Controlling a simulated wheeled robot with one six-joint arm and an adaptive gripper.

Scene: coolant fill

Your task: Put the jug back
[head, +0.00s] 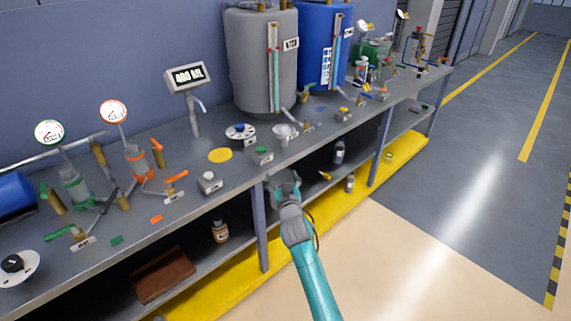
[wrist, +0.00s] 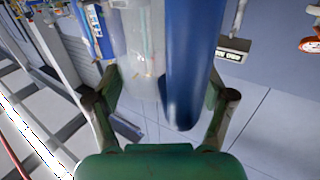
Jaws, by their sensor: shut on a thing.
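My gripper (head: 283,180) is at the bench's front edge, by the middle post, in the head view. In the wrist view its two dark fingers (wrist: 163,82) stand either side of a clear, see-through body, which I take to be the jug (wrist: 142,60). A long blue shape (wrist: 188,75) runs alongside it; whether it is part of the jug I cannot tell. My gripper is shut on the jug. In the head view I cannot make out the jug clearly at my gripper. A yellow disc (head: 220,155) lies bare on the bench top.
The bench (head: 140,215) carries a grey tank (head: 250,65), a blue tank (head: 318,35), gauges and valves. A display (head: 188,77) reads 400 mL. A brown bottle (head: 220,231) and a brown box (head: 163,274) sit on the lower shelf. The floor in front is clear.

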